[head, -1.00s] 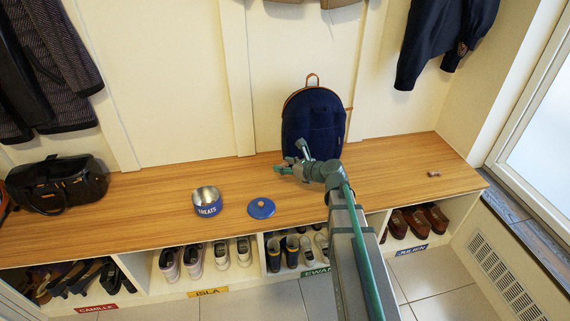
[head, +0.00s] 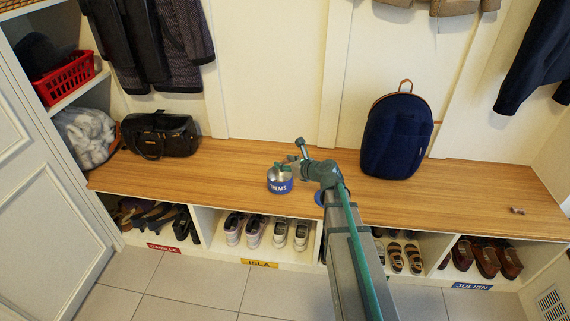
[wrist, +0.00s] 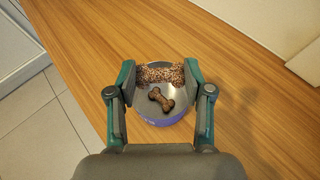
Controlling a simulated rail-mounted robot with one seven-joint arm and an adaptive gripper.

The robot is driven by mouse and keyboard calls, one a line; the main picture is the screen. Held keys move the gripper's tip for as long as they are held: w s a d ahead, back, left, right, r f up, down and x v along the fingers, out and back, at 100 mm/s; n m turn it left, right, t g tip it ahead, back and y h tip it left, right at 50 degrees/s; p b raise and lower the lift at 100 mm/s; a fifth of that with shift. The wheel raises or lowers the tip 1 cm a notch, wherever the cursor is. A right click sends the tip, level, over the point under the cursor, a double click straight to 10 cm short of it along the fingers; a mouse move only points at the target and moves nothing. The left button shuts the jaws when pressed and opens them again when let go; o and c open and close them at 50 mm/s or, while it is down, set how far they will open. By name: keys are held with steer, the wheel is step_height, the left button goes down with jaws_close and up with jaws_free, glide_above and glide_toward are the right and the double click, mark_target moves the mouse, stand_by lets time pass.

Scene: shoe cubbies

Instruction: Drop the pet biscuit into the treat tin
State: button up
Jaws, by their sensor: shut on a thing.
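The treat tin (head: 280,186) is a blue metal bowl lettered "TREATS", open at the top, standing on the wooden bench. My gripper (head: 291,163) is over it in the head view. In the wrist view my gripper (wrist: 160,75) is shut on a speckled brown pet biscuit (wrist: 160,73), held crosswise between the fingertips. The biscuit is above the tin (wrist: 165,121) and overlaps its far rim in that view. A darker bone-shaped biscuit (wrist: 161,99) lies inside the tin. The blue lid (head: 319,198) lies on the bench, mostly hidden behind my arm.
A dark blue backpack (head: 396,138) stands on the bench to the right, and a black bag (head: 160,135) sits to the left. A small brown object (head: 517,211) lies near the right end. Shoe cubbies are below. The bench between bag and tin is clear.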

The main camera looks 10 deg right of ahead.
steer(key=shift+f+b, duration=2.7)
steer(key=shift+b, duration=0.15)
steer(key=o, duration=0.8)
steer(key=shift+o, duration=0.2)
steer(key=v, duration=1.2)
steer(key=shift+n, duration=0.3)
